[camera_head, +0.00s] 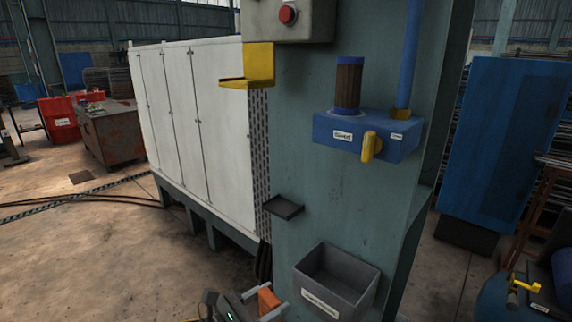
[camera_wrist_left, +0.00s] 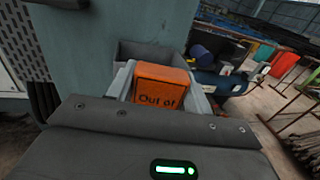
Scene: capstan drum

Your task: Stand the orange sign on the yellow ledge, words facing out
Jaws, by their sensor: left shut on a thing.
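The yellow ledge (camera_head: 259,63) is a small bracket with a flat lip, high on the left side of the green column in the head view, and looks empty. The orange sign (camera_head: 267,299) is at the bottom of the head view, well below the ledge. My left gripper (camera_head: 262,304) is shut on the sign. In the left wrist view the sign (camera_wrist_left: 160,92) sits between the light grey fingers, with the dark words "Out of" facing the wrist camera. The lower part of the sign is hidden by the gripper body. My right gripper is not in view.
A grey open bin (camera_head: 355,300) is on the column just right of the sign. A small dark shelf (camera_head: 284,207) juts out between sign and ledge. A control box (camera_head: 313,20) with a red button is above the ledge. A blue valve block (camera_head: 330,130) protrudes right.

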